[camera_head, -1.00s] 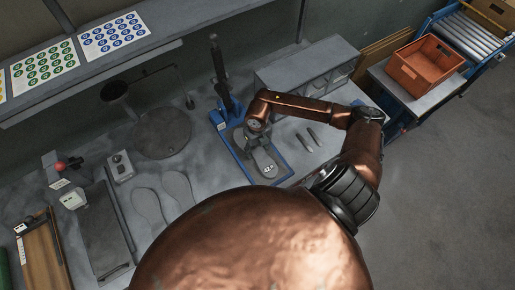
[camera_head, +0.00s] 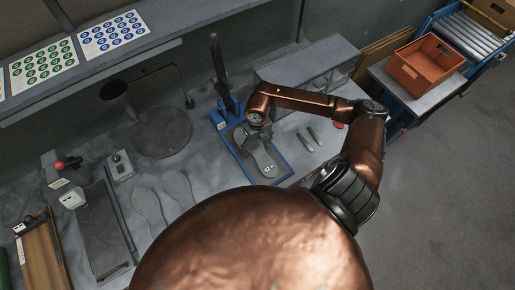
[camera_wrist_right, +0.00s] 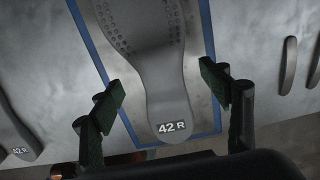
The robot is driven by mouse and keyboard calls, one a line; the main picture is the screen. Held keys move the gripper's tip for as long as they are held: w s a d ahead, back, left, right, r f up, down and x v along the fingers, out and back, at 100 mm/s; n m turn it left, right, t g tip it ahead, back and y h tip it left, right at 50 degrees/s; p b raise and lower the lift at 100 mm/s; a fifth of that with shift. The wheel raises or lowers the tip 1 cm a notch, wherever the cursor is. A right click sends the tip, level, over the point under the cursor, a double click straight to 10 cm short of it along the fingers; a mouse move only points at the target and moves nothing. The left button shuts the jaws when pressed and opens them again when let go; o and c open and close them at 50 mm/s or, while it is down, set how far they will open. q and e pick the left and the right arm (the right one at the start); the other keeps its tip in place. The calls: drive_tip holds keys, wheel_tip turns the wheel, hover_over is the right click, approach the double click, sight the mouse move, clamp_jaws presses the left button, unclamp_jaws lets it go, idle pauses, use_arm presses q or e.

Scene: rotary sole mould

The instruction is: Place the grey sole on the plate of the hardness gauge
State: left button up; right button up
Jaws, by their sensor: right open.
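The grey sole (camera_head: 264,162), marked 42 R, lies flat on the blue-rimmed plate (camera_wrist_right: 201,75) of the hardness gauge. The gauge's blue base and dark upright column (camera_head: 218,65) stand behind it. My right gripper (camera_head: 262,137) is over the sole. In the right wrist view its two fingers (camera_wrist_right: 165,95) are wide open, one on each side of the narrow part of the sole (camera_wrist_right: 164,80), with gaps to both edges. The far end of the sole is cut off in that view. My left gripper is not in view.
Two more grey soles (camera_head: 148,205) lie on the bench to the left. Two slim grey pieces (camera_head: 305,140) lie right of the gauge. A grey drawer unit (camera_head: 305,65) stands behind. An orange crate (camera_head: 425,68) stands on a side table at the right.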

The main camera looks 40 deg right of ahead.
sight(257, 150)
wheel_tip(257, 150, up, 9)
drive_tip(key=b, duration=0.1)
